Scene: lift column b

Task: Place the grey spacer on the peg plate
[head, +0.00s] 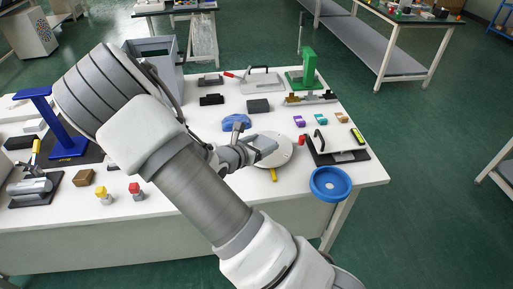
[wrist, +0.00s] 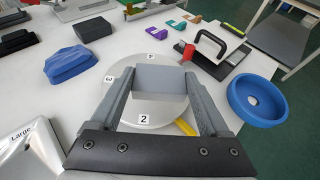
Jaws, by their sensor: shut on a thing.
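My gripper (wrist: 152,90) is shut on a grey block, the grey spacer (wrist: 162,80), which sits between its two fingers in the wrist view. In the head view my gripper (head: 252,148) and the spacer (head: 266,142) are over a round white plate (head: 284,156). This plate (wrist: 150,122) carries the number labels 2, 3 and 4, and the spacer hides its middle. I cannot tell whether the spacer touches it. No pegs are visible on it, and I cannot tell for certain which thing is the peg plate.
A blue ring-shaped bowl (head: 330,184) stands at the table's front right edge. A black board with a handle (head: 338,157) is right of the round plate. A blue lump (head: 236,122) lies behind my gripper. A yellow tab (wrist: 186,127) sticks out at the plate's edge.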

